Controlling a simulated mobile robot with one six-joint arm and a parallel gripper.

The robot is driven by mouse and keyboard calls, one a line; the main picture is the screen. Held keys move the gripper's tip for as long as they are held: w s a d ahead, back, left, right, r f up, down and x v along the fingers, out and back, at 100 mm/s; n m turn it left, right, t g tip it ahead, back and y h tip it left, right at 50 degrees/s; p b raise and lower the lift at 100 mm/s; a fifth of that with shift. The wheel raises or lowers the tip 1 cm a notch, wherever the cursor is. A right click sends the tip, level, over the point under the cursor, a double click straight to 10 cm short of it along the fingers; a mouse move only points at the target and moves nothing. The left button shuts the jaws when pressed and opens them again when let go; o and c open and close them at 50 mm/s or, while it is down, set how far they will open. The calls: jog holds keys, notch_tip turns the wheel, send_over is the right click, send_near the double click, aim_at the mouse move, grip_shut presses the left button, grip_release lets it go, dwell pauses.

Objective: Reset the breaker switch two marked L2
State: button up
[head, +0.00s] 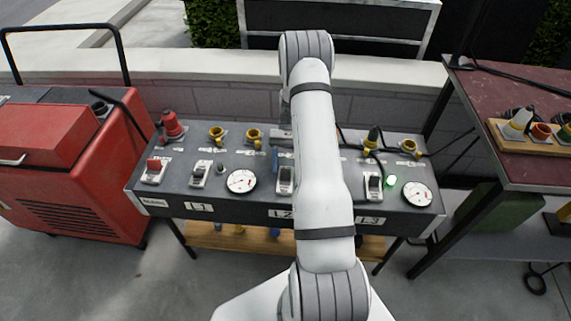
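The breaker switch two (285,179) is a light-framed switch with a dark middle, on the sloped grey panel (262,205) above the L2 label (280,213). Its right side lies against the outline of my arm, which covers the panel to the right of it. Whether its lever is up or down is too small to tell. My arm reaches over the panel from the front. A grey part at its end shows beyond the switch, towards the panel's back; the fingers are hidden or too small to make out. No contact with the switch shows.
Switches over L1 (200,173) and L3 (373,187) flank it, with gauges (241,181) beside them. Plugs and cables crowd the panel's back. A red machine (60,165) stands left, a dark-red table (520,85) right.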

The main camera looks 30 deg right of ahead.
jog(key=v, duration=0.7)
jog(key=shift+f, duration=0.1)
jog(key=shift+w+d+r, duration=0.2)
jog(key=shift+w+r, duration=0.1)
jog(key=shift+w, duration=0.05)
jog(key=s+a+r+n+t+h+p, duration=0.1)
jog(key=s+a+r+t+h, duration=0.1)
jog(key=a+r, duration=0.5)
jog(key=s+a+r+n+t+h+p, duration=0.2)
jog(key=s+a+r, duration=0.1)
jog(key=r, duration=0.9)
jog(key=s+a+r+n+t+h+p, duration=0.1)
jog(key=s+a+r+t, duration=0.3)
jog(key=s, duration=0.4)
jog(key=s+a+r+n+t+h+p, duration=0.1)
jog(key=s+a+r+t, duration=0.3)
jog(key=s, duration=0.4)
jog(key=shift+s+a+n+p, duration=0.3)
jog(key=shift+n+p, duration=0.15)
jog(key=shift+n, duration=0.45)
